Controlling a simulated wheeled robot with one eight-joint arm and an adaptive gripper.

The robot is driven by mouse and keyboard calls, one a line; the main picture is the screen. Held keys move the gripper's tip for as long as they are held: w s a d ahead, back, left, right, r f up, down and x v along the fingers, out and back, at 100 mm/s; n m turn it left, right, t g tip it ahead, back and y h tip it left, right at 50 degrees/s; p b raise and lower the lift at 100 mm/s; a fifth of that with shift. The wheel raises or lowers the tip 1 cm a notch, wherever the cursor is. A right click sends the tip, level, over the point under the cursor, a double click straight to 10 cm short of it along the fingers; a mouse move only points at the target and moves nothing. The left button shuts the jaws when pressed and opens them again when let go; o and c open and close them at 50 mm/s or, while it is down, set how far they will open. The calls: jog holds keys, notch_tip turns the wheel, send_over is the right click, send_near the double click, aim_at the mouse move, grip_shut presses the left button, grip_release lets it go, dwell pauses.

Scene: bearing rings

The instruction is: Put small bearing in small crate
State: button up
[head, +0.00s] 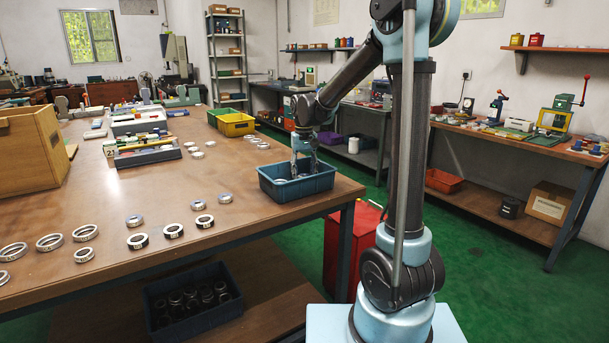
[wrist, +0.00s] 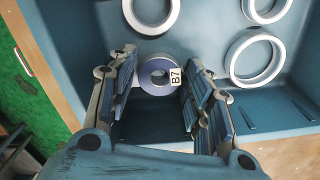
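A small bearing (wrist: 158,74) with a "B7" label is in the blue crate (head: 325,182), between my fingertips in the wrist view. It has a thick face and a narrow hole. My gripper (head: 303,172) points down into the crate, whose floor also shows in the wrist view (wrist: 205,45). The fingers (wrist: 160,70) are apart, with a slim gap on each side of the bearing. Several wider rings lie in the same crate, such as one at the right (wrist: 255,60). The crate wall hides most of them in the head view.
A yellow crate (head: 236,131) and a green crate (head: 216,119) stand farther back on the table (head: 225,240). Loose rings lie at the front left, such as one labelled ring (head: 137,241). A wooden box (head: 35,160) is at the left. The blue crate is near the table's right edge.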

notch_tip(320, 180, up, 12)
jog(key=s+d+f, duration=0.1)
jog(key=s+d, duration=0.6)
jog(key=d, duration=0.1)
jog(key=s+d+f+m+t, duration=0.1)
jog(key=s+d+f, duration=0.6)
jog(key=s, duration=0.5)
jog(key=s+d+f+m+t, duration=0.1)
jog(key=s+d+f, duration=0.5)
jog(key=s+f, duration=0.5)
jog(key=shift+s+d+f+m, duration=0.25)
jog(key=shift+s+d+m, duration=0.1)
jog(key=shift+s, duration=0.5)
